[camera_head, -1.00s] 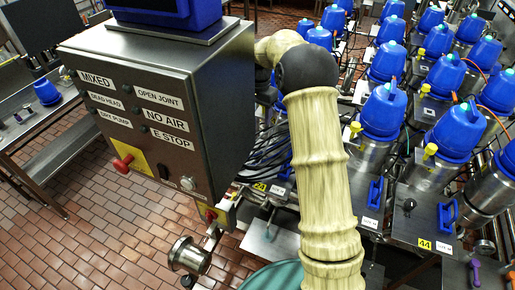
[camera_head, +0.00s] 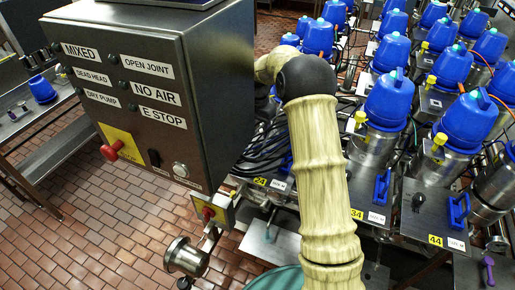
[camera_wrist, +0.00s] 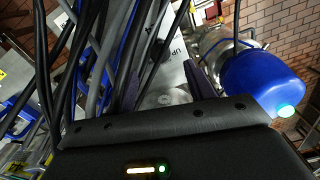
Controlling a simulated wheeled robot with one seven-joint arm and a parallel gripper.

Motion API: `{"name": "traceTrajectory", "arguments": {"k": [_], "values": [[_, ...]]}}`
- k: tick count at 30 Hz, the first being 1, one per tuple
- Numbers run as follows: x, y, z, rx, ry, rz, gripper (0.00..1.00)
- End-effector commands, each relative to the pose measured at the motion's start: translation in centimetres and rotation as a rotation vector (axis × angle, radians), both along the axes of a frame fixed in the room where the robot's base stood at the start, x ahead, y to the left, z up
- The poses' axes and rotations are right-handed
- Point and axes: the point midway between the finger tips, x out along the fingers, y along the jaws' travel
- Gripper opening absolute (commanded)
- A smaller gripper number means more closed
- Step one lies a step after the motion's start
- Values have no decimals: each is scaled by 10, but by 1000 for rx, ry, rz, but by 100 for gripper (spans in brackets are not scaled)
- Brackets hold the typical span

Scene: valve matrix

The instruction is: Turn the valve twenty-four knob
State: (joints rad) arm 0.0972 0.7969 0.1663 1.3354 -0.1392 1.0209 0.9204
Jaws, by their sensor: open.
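A yellow label reading 24 (camera_head: 260,182) sits on a metal plate left of my arm in the head view. I cannot make out the valve twenty-four knob; my arm and dark cables cover much of that area. My gripper is hidden in the head view.
A steel control box (camera_head: 130,85) stands on the left. Plates labelled 34 (camera_head: 357,214) and 44 (camera_head: 435,240) lie right of my arm, with blue-capped valves (camera_head: 390,100) behind. A blue cap (camera_wrist: 262,85) is close on the wrist view's right. Brick floor is clear at lower left.

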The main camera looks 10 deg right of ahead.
Motion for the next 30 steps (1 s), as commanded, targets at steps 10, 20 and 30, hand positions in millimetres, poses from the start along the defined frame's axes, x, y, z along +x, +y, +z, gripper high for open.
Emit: {"name": "traceTrajectory", "arguments": {"k": [10,20,30], "values": [[0,0,-55,1,1,1,54],[0,0,-71,0,-1,1,54],[0,0,-70,0,0,1,26]]}}
